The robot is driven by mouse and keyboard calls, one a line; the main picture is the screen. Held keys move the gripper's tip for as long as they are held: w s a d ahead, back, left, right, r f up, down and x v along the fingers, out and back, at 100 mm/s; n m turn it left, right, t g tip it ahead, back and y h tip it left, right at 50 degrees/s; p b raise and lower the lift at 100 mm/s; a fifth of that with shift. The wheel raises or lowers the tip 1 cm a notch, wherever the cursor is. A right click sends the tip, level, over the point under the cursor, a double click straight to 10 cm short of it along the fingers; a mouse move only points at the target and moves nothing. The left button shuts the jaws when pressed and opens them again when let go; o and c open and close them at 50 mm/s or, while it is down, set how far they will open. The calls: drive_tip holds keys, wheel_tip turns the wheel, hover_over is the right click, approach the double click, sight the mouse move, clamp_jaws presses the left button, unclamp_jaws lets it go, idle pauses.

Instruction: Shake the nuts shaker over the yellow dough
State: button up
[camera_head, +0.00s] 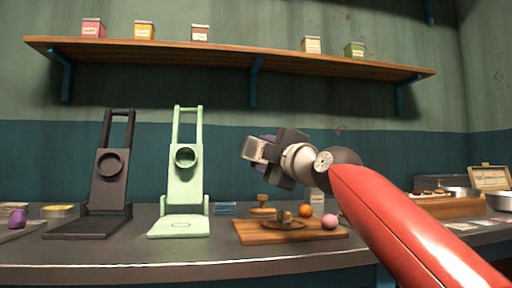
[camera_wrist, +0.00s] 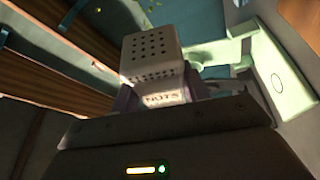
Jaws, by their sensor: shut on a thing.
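My gripper (camera_head: 270,152) is shut on the nuts shaker (camera_head: 256,148), a pale box held tilted in the air above the left part of the wooden board (camera_head: 250,236). In the wrist view the nuts shaker (camera_wrist: 153,58) shows its perforated top and a "NUTS" label between the fingers. An orange ball (camera_head: 305,211) and a pink ball (camera_head: 329,222) lie on the board. A round plate (camera_head: 283,225) with small brown pieces lies on the board, below the gripper.
A black press (camera_head: 108,165) and a mint-green press (camera_head: 185,170) stand to the left on the counter. A wall shelf (camera_head: 220,55) with several small boxes runs above. A wooden tray (camera_head: 450,207) and pots stand at right. Small yellowish specks (camera_wrist: 149,14) show near the shaker.

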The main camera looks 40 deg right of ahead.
drive_tip(key=r+p, duration=0.1)
drive_tip(key=g+p, duration=0.1)
drive_tip(key=p, duration=0.1)
drive_tip(key=shift+w+a+r+n+g+h, duration=0.1)
drive_tip(key=shift+a+r+n+g+h, duration=0.05)
drive_tip(key=shift+r+n+g+h, duration=0.2)
drive_tip(key=g+p, duration=0.1)
drive_tip(key=r+n+g+h+p, duration=0.1)
drive_tip(key=p, duration=0.1)
drive_tip(key=a+r+g+h+p, duration=0.1)
drive_tip(key=shift+w+n+g+p, duration=0.25)
drive_tip(key=shift+w+g+p, duration=0.1)
drive_tip(key=shift+w+p, duration=0.05)
drive_tip(key=r+n+g+h+p, duration=0.1)
drive_tip(key=g, duration=0.1)
drive_tip(key=w+a+r+g+h+p, duration=0.1)
drive_tip(key=g+p, duration=0.1)
drive_tip(key=g, duration=0.1)
drive_tip(key=a+r+n+g+h+p, duration=0.1)
drive_tip(key=g+h+p, duration=0.1)
drive_tip(key=shift+w+r+n+g, duration=0.3)
drive_tip(key=g, duration=0.1)
drive_tip(key=r+g+h+p, duration=0.1)
drive_tip(key=g, duration=0.1)
drive_tip(key=a+r+n+g+h+p, duration=0.1)
drive_tip(key=shift+w+g+h, duration=0.25)
drive_tip(key=shift+g, duration=0.05)
drive_tip(key=shift+n+g+h+p, duration=0.3)
drive_tip(key=shift+g+p, duration=0.05)
drive_tip(key=shift+g, duration=0.05)
